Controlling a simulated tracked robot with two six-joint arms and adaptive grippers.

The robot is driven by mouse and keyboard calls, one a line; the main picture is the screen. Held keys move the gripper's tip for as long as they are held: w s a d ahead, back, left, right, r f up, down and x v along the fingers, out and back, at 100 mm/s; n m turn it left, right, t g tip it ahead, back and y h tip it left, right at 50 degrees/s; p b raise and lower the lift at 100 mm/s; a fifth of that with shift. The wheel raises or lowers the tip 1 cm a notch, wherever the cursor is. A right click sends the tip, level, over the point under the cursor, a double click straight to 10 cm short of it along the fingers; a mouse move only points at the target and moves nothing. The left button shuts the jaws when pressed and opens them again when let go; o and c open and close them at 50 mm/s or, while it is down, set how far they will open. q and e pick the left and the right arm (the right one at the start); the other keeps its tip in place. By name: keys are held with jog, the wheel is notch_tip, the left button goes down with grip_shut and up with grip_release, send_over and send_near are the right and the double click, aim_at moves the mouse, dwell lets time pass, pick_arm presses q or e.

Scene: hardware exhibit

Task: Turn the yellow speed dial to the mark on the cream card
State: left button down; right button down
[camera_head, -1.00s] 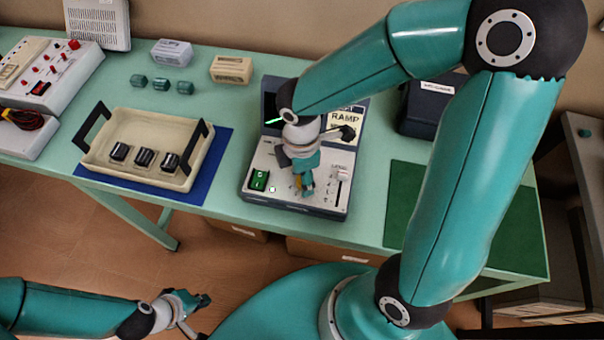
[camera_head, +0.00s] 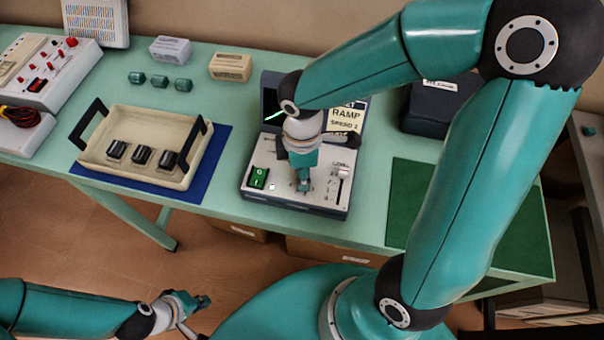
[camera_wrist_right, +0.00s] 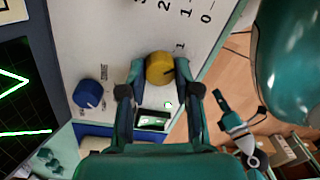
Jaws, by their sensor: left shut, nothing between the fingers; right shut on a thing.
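The yellow dial (camera_wrist_right: 160,67) is on the pale front panel of the control box (camera_head: 325,205). My right gripper (camera_wrist_right: 163,70) is shut on it, one finger on each side. A dark line on the dial points toward lower right in the wrist view, and a "1" is printed close by. In the head view my right gripper (camera_head: 303,187) hides the dial. The cream card (camera_head: 347,122) stands at the back of the box; it reads RAMP and SPEED 2, partly covered by my arm. My left gripper (camera_head: 203,302) is shut and empty, away from the table.
The box also has a blue knob (camera_wrist_right: 88,93), a green switch (camera_head: 258,177), a slider (camera_head: 341,172) and a screen with green traces (camera_wrist_right: 25,95). A cream tray (camera_head: 133,178) stands left, a green mat (camera_head: 410,195) lies right, and a dark case (camera_head: 435,112) stands behind.

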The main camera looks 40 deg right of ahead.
jog(key=m+b, duration=0.2)
jog(key=m, duration=0.2)
jog(key=shift+m, duration=0.3)
dwell(0.5)
jog(key=c, duration=0.8)
grip_release()
jog(key=shift+r, duration=0.1)
jog(key=r, duration=1.1)
jog(key=shift+w+d+r, duration=0.25)
jog(key=shift+d+r, duration=0.05)
jog(key=shift+r, duration=0.1)
